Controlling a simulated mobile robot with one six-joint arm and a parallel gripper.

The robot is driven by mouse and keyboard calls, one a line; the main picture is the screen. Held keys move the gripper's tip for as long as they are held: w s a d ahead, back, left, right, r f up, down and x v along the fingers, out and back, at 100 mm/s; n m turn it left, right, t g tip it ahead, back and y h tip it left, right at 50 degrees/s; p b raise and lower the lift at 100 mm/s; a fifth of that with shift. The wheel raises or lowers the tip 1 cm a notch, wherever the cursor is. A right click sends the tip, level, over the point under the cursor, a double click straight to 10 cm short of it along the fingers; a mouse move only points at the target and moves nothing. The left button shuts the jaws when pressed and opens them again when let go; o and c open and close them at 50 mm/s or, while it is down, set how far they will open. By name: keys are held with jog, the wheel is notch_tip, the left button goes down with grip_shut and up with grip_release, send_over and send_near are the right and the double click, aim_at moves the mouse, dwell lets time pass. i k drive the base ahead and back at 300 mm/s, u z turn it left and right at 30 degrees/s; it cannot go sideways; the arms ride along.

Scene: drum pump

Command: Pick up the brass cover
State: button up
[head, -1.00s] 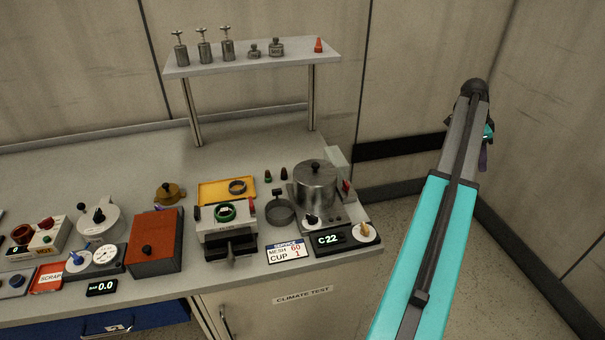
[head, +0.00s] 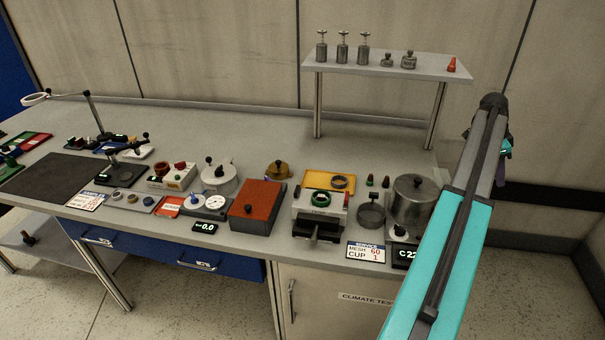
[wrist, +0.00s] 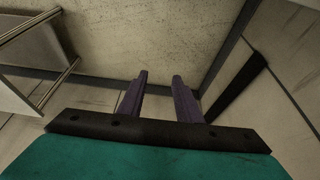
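The brass cover (head: 278,169) is a small round golden-brown lid with a dark knob. In the head view it sits on the bench behind the orange-red box and left of the yellow tray. My gripper shows in the wrist view (wrist: 159,85) with its two purple fingers apart and nothing between them. It points at the bare wall and floor, off the bench's right side. In the head view my arm rises at the right, with the gripper mostly hidden behind it, well apart from the cover. The wrist view does not show the cover.
The orange-red box (head: 256,207), yellow tray (head: 318,178) and a black-and-white press (head: 319,222) stand near the cover. A steel pot (head: 412,200) is at the bench's right end. A raised shelf (head: 390,68) with weights stands behind. The rear middle of the bench is clear.

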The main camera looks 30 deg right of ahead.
aim_at(278, 170)
jog(key=z, duration=0.35)
jog(key=k, duration=0.15)
jog(key=u, duration=1.8)
jog(key=k, duration=0.65)
jog(key=z, duration=0.3)
jog(key=i, duration=1.15)
jog(key=u, duration=0.3)
